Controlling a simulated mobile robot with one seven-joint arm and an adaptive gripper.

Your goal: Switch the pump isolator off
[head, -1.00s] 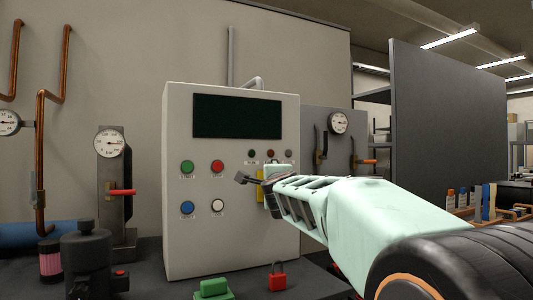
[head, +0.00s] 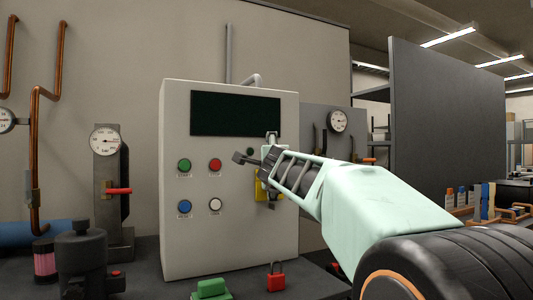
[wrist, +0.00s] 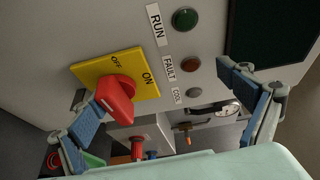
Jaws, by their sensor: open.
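The pump isolator is a red rotary handle (wrist: 115,96) on a yellow plate (wrist: 92,72) marked OFF and ON in the wrist view. In the head view the yellow plate (head: 258,190) shows on the panel front, mostly hidden behind my gripper. My gripper (head: 256,180) is in front of the panel. In the wrist view my gripper (wrist: 165,90) has its blue-padded fingers wide apart and nothing between them. The red handle lies close to the left finger, which overlaps it in the picture; I cannot tell if they touch.
The grey panel (head: 185,130) also carries a dark screen (head: 235,115), several buttons, and RUN (wrist: 185,18) and FAULT (wrist: 190,64) lamps. A red padlock (head: 276,277) and a green block (head: 211,289) are on the bench below. A gauge and pipework stand at left.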

